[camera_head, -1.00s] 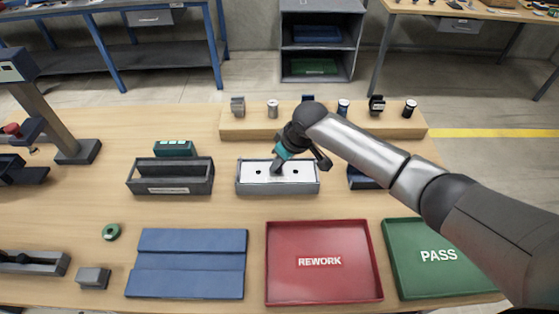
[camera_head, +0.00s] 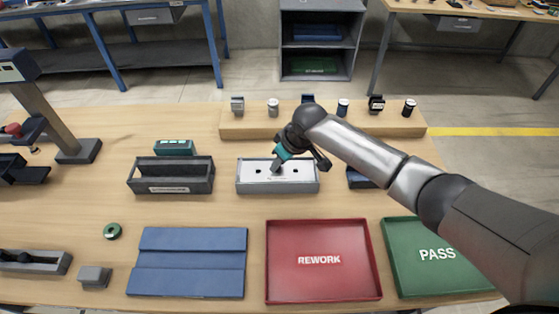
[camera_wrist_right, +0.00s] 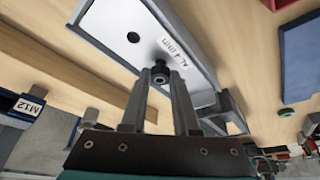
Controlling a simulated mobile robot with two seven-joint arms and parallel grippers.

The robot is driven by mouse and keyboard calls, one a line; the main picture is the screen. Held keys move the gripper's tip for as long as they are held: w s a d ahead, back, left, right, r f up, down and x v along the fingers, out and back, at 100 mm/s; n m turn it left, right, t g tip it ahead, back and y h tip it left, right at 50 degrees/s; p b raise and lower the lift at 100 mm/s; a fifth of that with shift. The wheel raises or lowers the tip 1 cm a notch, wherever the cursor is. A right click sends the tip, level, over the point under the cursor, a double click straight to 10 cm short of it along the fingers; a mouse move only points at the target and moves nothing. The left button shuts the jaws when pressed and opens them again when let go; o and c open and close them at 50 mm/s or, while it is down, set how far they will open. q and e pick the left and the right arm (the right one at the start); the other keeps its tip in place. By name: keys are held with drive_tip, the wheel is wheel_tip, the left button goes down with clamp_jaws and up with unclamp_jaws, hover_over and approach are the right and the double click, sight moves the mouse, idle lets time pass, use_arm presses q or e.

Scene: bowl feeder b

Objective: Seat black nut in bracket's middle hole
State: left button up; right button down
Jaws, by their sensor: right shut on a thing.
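The bracket is a grey open-ended holder with a white top plate (camera_head: 250,178), at the middle of the bench. Two dark holes show, one each side of my right gripper (camera_head: 276,168), which covers the middle. In the right wrist view, the plate (camera_wrist_right: 185,45) shows a dark hole at upper left and printed lettering. The black nut (camera_wrist_right: 160,73) sits between the fingertips of my right gripper (camera_wrist_right: 160,82), which is shut on it, over the plate's middle. The middle hole is hidden; I cannot tell whether the nut touches it. My left gripper is out of view.
A dark bin (camera_head: 170,190) stands left of the bracket, and a wooden rack (camera_head: 250,126) with several small parts behind it. A red REWORK tray (camera_head: 320,285), green PASS tray (camera_head: 425,280) and blue mat (camera_head: 190,245) lie in front. A green ring (camera_head: 112,231) lies at left.

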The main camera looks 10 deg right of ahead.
drive_tip(key=shift+f, duration=0.6)
drive_tip(key=c, duration=0.6)
unclamp_jaws()
drive_tip(key=p+v, duration=0.1)
drive_tip(key=v, duration=1.4)
drive_tip(key=shift+s+r+p, duration=0.1)
drive_tip(key=shift+r+p, duration=0.05)
drive_tip(key=shift+p, duration=0.25)
